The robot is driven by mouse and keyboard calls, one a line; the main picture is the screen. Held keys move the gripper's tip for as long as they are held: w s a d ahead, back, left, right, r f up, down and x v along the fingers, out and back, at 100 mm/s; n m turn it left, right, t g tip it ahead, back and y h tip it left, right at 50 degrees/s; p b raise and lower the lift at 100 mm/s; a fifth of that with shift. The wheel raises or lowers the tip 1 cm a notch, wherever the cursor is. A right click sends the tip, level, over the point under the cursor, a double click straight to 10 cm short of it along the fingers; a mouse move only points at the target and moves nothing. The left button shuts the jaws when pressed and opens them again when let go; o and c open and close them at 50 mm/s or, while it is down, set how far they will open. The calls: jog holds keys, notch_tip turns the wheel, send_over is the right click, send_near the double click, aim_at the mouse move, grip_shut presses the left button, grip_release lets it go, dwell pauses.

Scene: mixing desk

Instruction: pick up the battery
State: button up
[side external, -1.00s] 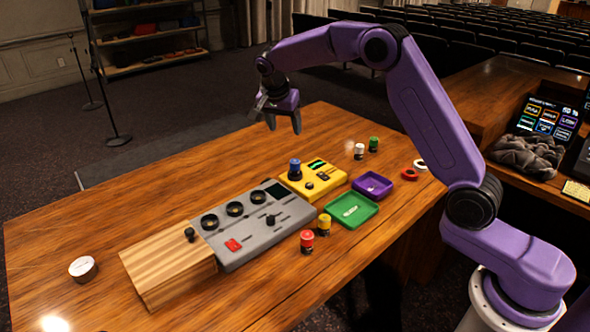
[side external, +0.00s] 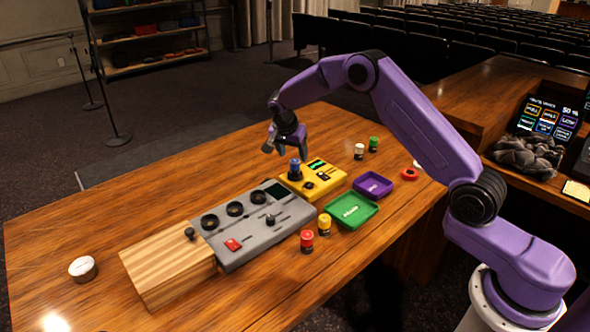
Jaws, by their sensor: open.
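No object is clearly labelled as a battery, and I cannot tell for sure which one it is. A small upright cylinder with a blue top (side external: 295,163) stands on the left end of the yellow box (side external: 318,187). My gripper (side external: 285,152) is open and empty, pointing down just above the blue-topped cylinder. Whether it touches the cylinder is not clear.
A grey mixing panel (side external: 290,225) with knobs and a wooden block (side external: 165,265) lie left of the yellow box. A green tray (side external: 340,220) and a purple tray (side external: 372,193) sit to its right. The table's left side (side external: 110,220) is mostly clear.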

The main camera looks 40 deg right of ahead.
aim_at(295, 160)
jog(key=x, duration=0.5)
grip_shut()
